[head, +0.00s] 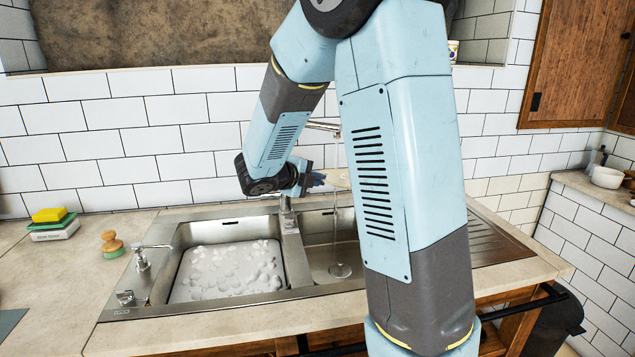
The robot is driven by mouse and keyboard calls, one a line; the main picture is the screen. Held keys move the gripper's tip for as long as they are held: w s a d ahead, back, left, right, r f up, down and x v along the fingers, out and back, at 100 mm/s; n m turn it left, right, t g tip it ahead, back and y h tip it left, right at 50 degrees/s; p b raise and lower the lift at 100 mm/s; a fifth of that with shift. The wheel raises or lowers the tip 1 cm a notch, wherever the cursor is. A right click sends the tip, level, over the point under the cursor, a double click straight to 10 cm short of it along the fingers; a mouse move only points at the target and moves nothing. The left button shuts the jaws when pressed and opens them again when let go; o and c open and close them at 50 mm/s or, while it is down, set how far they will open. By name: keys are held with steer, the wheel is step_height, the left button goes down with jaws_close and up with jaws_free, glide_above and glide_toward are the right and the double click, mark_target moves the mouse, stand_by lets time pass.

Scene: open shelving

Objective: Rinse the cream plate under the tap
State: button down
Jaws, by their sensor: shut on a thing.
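My gripper (318,180) is above the double sink, near the tap. It is shut on the cream plate (339,178), of which only a small edge shows; my arm hides the rest. The metal tap (322,127) shows its spout above the plate, partly behind my arm. A thin stream of water (335,225) runs down into the right basin (312,258). The plate is level with the stream, but I cannot tell how much of it the water meets.
The left basin (184,240) holds foamy water. A soap dispenser (142,258), a wooden brush (112,244) and a yellow-green sponge on a holder (54,225) stand on the left counter. A ribbed drainboard (492,236) lies at right. White tiles (120,150) back the sink.

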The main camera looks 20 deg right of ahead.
mark_target(323, 173)
steer(key=shift+w+d+f, duration=0.25)
steer(key=shift+w+d, duration=0.35)
steer(key=shift+w, duration=0.45)
steer(key=shift+w+d+f, duration=0.2)
steer(key=shift+w+d, duration=0.4)
steer(key=shift+w, duration=0.45)
steer(key=shift+w+d+f, duration=0.25)
steer(key=shift+w+d, duration=0.35)
steer(key=shift+w, duration=0.45)
steer(key=shift+s+d, duration=0.1)
steer(key=shift+d, duration=0.1)
steer(key=shift+s+d, duration=0.25)
steer(key=shift+d, duration=0.1)
steer(key=s+a, duration=0.4)
steer(key=s, duration=0.3)
stand_by(0.6)
